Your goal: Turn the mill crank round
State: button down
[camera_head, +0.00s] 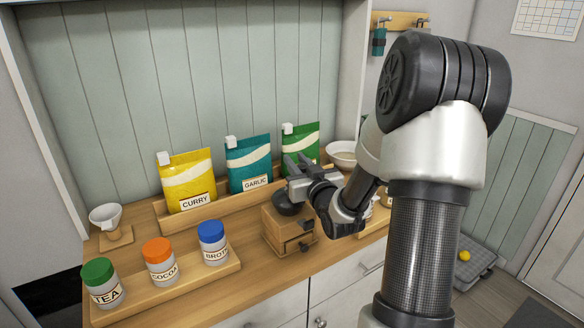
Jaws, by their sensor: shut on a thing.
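The mill (280,232) is a wooden box with a dark bowl-shaped top and a small drawer with a dark knob. It stands on the wooden counter, right of the jar tray.
A wooden rack behind holds a yellow CURRY bag (190,180), a teal GARLIC bag (248,160) and a green bag (304,140). A tray (185,283) at the front left holds TEA, COCOA and BROTH jars. A white bowl (341,149) stands behind my arm, and a scoop (107,215) at far left.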

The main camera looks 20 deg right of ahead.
jog(key=shift+s+d+m+h+b, duration=0.2)
jog(key=shift+m+h+b, duration=0.1)
jog(key=shift+h, duration=0.2)
dwell(0.3)
jog(key=c, duration=1.5)
grip_release()
